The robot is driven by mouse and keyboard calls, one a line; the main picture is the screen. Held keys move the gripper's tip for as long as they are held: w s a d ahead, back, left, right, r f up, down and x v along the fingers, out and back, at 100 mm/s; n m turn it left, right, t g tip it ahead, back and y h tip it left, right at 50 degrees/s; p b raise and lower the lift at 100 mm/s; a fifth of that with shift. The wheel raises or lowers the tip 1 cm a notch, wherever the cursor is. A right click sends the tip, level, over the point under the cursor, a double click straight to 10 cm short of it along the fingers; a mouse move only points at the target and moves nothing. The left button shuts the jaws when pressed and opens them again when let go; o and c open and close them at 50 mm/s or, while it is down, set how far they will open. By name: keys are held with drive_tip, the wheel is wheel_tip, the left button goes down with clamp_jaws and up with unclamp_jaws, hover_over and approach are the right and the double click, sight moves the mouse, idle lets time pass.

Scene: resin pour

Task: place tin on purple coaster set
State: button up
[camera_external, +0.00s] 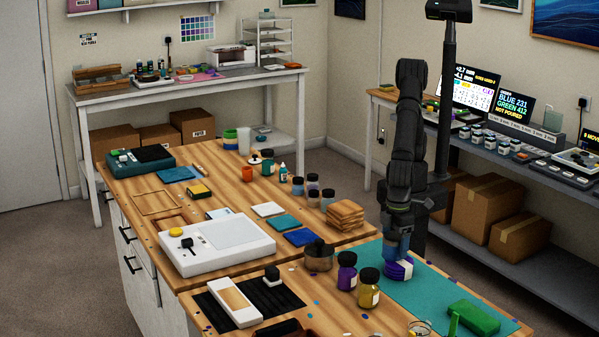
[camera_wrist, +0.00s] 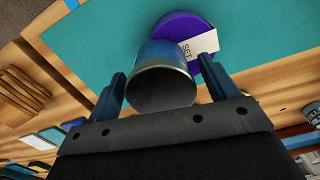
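My gripper (camera_external: 397,256) points down over the teal mat at the right of the bench. In the wrist view its two blue fingers (camera_wrist: 163,75) stand on either side of a metallic tin (camera_wrist: 160,78), close against its wall. The tin has a dark, round near end. The purple coaster set (camera_external: 399,271) lies on the mat just under the gripper. In the wrist view the coaster set (camera_wrist: 177,25) shows behind the tin, which partly covers it, with a white label reading "SET". Whether the tin touches the coaster set is hidden.
The teal mat (camera_external: 440,293) has bare space right of the coaster set. A green block (camera_external: 473,318) lies near its front right. A purple jar (camera_external: 347,272), an amber jar (camera_external: 369,288) and a dark metal tin (camera_external: 319,258) stand to the left, with stacked wooden coasters (camera_external: 345,214) behind.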

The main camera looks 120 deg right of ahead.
sight(395, 237)
wheel_tip(395, 237, up, 12)
drive_tip(key=shift+r, duration=0.15)
idle(0.5)
wheel_tip(395, 237, down, 12)
drive_tip(key=shift+f, duration=0.1)
drive_tip(key=shift+a+r, duration=0.1)
drive_tip(key=shift+r, duration=1.9)
